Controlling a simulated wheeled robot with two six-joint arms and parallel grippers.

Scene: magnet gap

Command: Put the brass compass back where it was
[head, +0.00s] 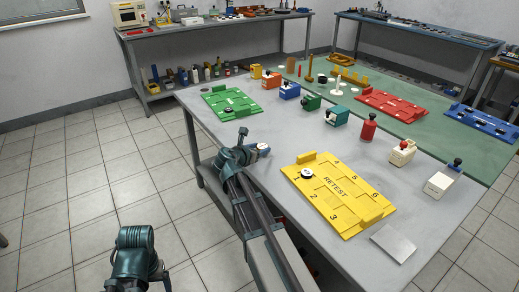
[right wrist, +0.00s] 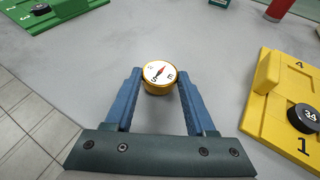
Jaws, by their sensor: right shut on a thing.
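The brass compass (right wrist: 159,76) has a white dial with a red needle and a gold rim. My right gripper (right wrist: 160,82) is shut on it, with one blue finger on each side of the rim. In the head view the compass (head: 263,148) is small and partly hidden by my right gripper (head: 260,151), near the left edge of the grey table (head: 222,128). The dial faces up. I cannot tell whether its base touches the table. Of my left arm only a dark teal part shows at the bottom left; its fingers do not show.
A yellow RETEST board (head: 348,208) with numbered places and a dark round piece (head: 308,173) lies right of the gripper. A green board (head: 231,102) lies beyond it. Bare table lies between the boards.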

